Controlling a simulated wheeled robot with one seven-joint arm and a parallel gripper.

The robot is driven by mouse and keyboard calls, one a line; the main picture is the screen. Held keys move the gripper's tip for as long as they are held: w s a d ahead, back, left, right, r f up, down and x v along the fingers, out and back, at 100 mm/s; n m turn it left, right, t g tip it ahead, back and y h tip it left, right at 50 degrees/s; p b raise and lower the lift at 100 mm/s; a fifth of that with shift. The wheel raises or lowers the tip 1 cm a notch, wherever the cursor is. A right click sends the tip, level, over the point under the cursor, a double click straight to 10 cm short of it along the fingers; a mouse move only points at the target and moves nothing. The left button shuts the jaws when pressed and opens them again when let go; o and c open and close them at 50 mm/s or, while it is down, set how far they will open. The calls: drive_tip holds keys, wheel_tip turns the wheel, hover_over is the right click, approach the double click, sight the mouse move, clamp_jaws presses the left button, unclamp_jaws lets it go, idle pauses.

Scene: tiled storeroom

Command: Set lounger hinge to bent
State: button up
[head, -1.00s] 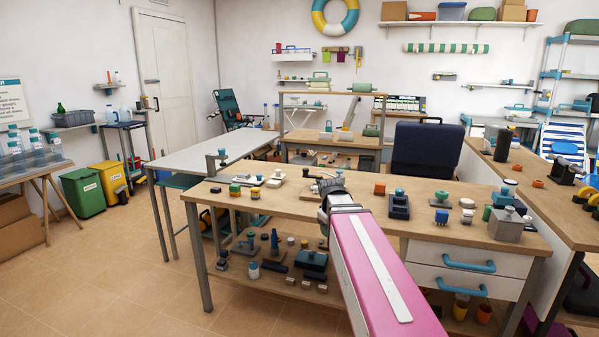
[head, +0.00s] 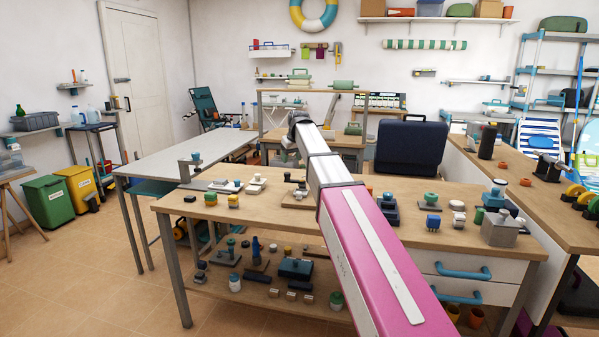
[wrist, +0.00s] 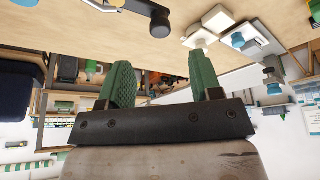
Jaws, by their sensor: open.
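A dark green folding lounger (head: 205,107) stands by the back wall, left of centre; its seat is partly hidden. A blue-and-white striped lounger (head: 540,146) leans at the far right. I cannot tell which one the task means, and no hinge is clear at this size. My arm reaches over the workbench (head: 375,240), with its end above the back edge. In the wrist view my gripper (wrist: 163,80) has its two green fingers apart with nothing between them. A dark crank-like part (wrist: 158,22) is near the fingers, apart from them.
Small fixtures crowd the bench top and lower shelf. The tiled floor (head: 75,285) at left is clear.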

sight(287, 173)
drive_tip(key=x, duration=0.3)
drive_tip(key=w+x, duration=0.1)
drive_tip(key=x, duration=0.6)
drive_tip(key=shift+w+a+r, duration=0.1)
drive_tip(key=shift+w+a, duration=0.15)
drive_tip(key=shift+c, duration=0.3)
clamp_jaws()
